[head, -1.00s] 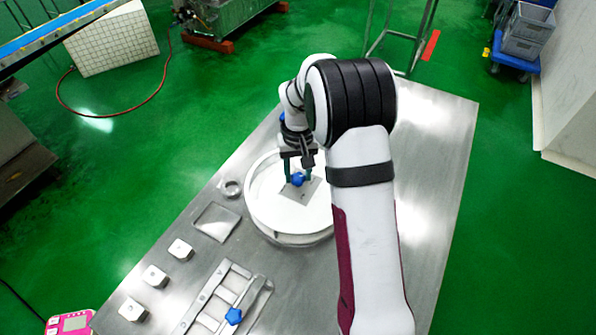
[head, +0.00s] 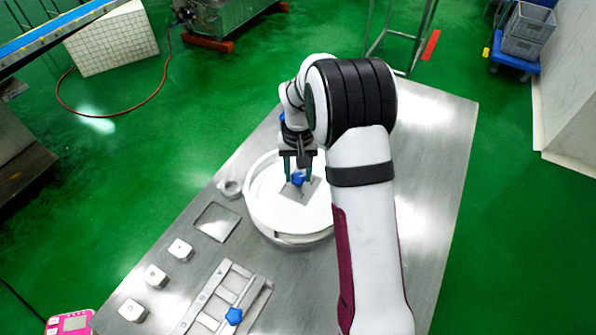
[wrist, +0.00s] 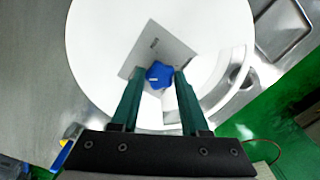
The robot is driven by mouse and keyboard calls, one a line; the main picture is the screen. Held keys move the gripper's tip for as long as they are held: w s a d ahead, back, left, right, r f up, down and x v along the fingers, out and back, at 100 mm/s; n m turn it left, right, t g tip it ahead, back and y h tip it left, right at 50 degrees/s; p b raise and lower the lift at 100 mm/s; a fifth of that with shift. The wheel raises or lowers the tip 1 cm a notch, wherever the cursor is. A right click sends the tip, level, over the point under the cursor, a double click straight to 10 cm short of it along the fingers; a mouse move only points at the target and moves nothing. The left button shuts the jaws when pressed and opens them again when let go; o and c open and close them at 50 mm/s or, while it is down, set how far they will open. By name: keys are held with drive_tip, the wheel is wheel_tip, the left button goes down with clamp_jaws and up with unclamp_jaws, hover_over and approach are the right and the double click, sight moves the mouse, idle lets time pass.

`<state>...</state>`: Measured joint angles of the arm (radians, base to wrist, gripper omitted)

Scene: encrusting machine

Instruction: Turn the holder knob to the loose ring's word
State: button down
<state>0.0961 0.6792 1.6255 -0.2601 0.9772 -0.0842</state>
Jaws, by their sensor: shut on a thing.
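The blue holder knob (head: 297,179) sits on a grey square plate (head: 306,191) on top of the round white disc (head: 262,211). In the wrist view the knob (wrist: 159,75) is a lobed star shape with a small pale mark. My gripper (head: 297,176) points down at the knob, and its two green fingers (wrist: 159,84) are shut on it from both sides. A loose metal ring (head: 230,188) lies on the table left of the disc. Any word on the ring or plate is too small to read.
A shallow square tray (head: 215,222) lies left of the disc. Several white blocks (head: 180,250) stand in a row nearer the front left. A metal frame with slots (head: 212,300) and another blue knob (head: 234,316) lies at the front. The table's right side is clear.

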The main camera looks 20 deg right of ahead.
drive_tip(key=shift+m, duration=4)
drive_tip(key=shift+r+m, duration=0.1)
drive_tip(key=shift+m, duration=4.2)
drive_tip(key=shift+c, duration=2)
unclamp_jaws()
